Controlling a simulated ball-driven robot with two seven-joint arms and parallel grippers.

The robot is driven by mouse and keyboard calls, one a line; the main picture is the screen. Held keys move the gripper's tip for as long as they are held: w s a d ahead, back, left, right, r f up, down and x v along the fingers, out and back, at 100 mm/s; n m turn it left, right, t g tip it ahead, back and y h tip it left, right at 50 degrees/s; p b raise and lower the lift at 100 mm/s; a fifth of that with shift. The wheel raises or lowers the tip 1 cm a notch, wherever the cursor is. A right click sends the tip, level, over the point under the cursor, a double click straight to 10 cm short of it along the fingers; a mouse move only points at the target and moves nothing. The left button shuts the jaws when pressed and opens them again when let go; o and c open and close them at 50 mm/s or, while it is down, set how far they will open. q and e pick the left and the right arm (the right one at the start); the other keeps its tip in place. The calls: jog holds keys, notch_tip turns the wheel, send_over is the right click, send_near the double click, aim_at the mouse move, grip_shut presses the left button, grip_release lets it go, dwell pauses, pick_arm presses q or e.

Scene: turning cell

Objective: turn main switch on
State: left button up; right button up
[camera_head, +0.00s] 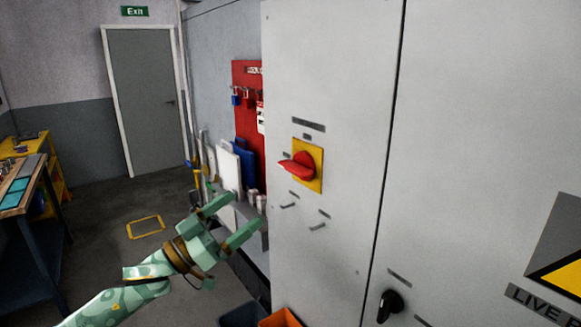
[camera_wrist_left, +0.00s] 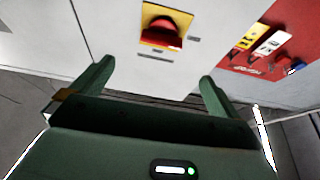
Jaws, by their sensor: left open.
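The main switch is a red rotary handle (camera_head: 298,165) on a yellow plate (camera_head: 315,158), on the grey cabinet door (camera_head: 340,230). Its red handle lies roughly level and sticks out from the plate. In the left wrist view the red handle (camera_wrist_left: 163,33) is ahead of the fingers, between them and beyond their tips. My left gripper (camera_head: 240,216) is open and empty, below and left of the switch, apart from it. It also shows in the left wrist view (camera_wrist_left: 154,76). My right gripper is in neither view.
A black knob (camera_head: 389,305) sits lower on the cabinet. A red lockout board (camera_head: 247,115) with padlocks hangs on the left. An orange bin (camera_head: 281,318) stands below. A workbench (camera_head: 22,188) is at far left, a door (camera_head: 145,100) behind. The floor between is mostly clear.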

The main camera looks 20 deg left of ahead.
aim_at(293, 166)
pick_arm(q)
jog(key=p+x, duration=0.2)
jog(key=x, duration=1.2)
jog(key=shift+w, duration=0.3)
jog(key=shift+w+d+r+p, duration=0.15)
jog(key=shift+w+d+p, duration=0.2)
jog(key=shift+w, duration=0.15)
jog(key=c, duration=0.9)
